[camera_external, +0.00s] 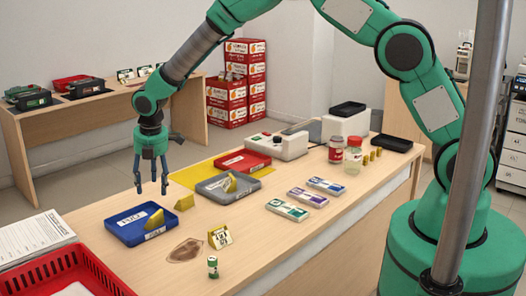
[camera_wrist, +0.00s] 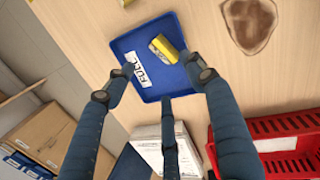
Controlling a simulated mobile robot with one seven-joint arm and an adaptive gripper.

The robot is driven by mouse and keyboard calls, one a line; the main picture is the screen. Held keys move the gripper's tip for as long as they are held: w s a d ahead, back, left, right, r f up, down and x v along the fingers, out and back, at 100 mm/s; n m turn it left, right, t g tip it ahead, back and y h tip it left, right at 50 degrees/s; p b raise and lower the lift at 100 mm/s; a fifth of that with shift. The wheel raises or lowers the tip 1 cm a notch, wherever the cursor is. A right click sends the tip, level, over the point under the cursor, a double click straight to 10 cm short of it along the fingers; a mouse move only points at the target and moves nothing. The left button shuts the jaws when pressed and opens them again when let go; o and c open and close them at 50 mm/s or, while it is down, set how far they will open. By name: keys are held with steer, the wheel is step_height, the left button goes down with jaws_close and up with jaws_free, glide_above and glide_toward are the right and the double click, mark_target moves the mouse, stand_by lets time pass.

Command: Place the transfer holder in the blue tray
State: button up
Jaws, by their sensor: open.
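The blue tray (camera_external: 127,230) lies on the near left of the counter with white labels on it; it also fills the middle of the wrist view (camera_wrist: 133,42). A yellow wedge-shaped holder (camera_external: 154,220) sits inside it, and it shows yellow and grey in the wrist view (camera_wrist: 163,48). Another yellow wedge (camera_external: 184,202) stands on the counter just right of the tray. A yellow-and-white labelled holder (camera_external: 220,237) stands further right. I cannot read which is the transfer holder. My gripper (camera_external: 152,189) is open and empty, pointing down above the blue tray.
A grey tray (camera_external: 212,190) with a yellow wedge and a red tray (camera_external: 235,158) lie behind. A red basket (camera_external: 70,270) is at the near left. A small green-capped bottle (camera_external: 213,267) stands near the front edge. Labelled boxes (camera_external: 288,209) lie right.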

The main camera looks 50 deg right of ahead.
steer(key=s+d+r+m, duration=0.3)
steer(key=s+d+r, duration=0.3)
steer(key=r, duration=0.4)
steer(key=s+d+r+m+t, duration=0.1)
steer(key=s+d+r+m, duration=0.4)
steer(key=r, duration=0.4)
steer(key=s+d+r+m, duration=0.2)
steer(key=s+d+r, duration=0.45)
steer(key=r, duration=0.35)
steer(key=s+d+r+m+t, duration=0.1)
steer(key=s+d+r+m, duration=0.25)
steer(key=s, duration=0.45)
steer(key=s+d+r+m, duration=0.2)
steer(key=s+d+r, duration=0.2)
steer(key=s, duration=0.3)
steer(key=s+d+m, duration=0.2)
steer(key=s+m, duration=0.1)
steer(key=s, duration=0.5)
steer(key=s+d+f+m+t, duration=0.1)
steer(key=s+d+m, duration=0.1)
steer(key=s, duration=0.7)
steer(key=shift+m, duration=0.65)
